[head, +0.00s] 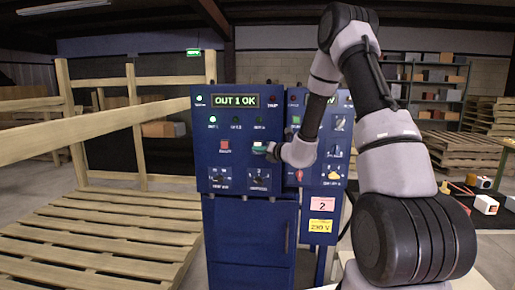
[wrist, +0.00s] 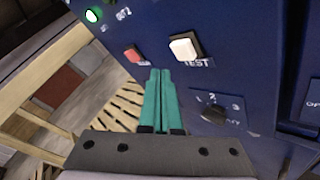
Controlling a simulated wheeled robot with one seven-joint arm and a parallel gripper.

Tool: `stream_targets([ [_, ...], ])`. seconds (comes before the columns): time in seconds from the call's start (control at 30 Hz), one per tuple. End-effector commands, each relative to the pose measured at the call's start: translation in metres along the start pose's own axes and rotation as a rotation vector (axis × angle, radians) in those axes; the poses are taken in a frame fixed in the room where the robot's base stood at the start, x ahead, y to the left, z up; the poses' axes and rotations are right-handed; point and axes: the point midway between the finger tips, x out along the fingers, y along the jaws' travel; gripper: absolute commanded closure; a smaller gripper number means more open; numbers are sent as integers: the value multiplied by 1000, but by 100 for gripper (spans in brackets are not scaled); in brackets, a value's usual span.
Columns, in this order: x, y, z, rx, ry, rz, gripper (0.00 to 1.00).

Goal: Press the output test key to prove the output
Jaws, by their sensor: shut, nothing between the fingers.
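The blue detector cabinet (head: 214,172) stands ahead, its display (head: 235,101) reading "OUT 1 OK" in green. The white test key (wrist: 184,48), labelled TEST, shows in the wrist view in a dark frame. In the head view my gripper largely hides it. My gripper (head: 264,148) is at the panel front, its teal fingers (wrist: 161,74) shut together and empty. In the wrist view the fingertips appear below and left of the key; their gap to the panel is unclear. The OUT 1 lamp (head: 213,120) is lit green; it also shows in the wrist view (wrist: 92,15).
A red key (head: 225,146) sits left of my gripper. A second blue panel (head: 336,122) adjoins on the right. Wooden pallets and rails (head: 120,200) fill the left; shelves (head: 440,80) stand behind.

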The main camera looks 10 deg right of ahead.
Motion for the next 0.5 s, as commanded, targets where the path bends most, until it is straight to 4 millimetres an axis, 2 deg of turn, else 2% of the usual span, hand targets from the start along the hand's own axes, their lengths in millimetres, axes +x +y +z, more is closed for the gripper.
stream_targets([
  [0.23,-17,12,-12,-1,0,0,100],
  [0.5,-22,16,-16,0,0,0,100],
])
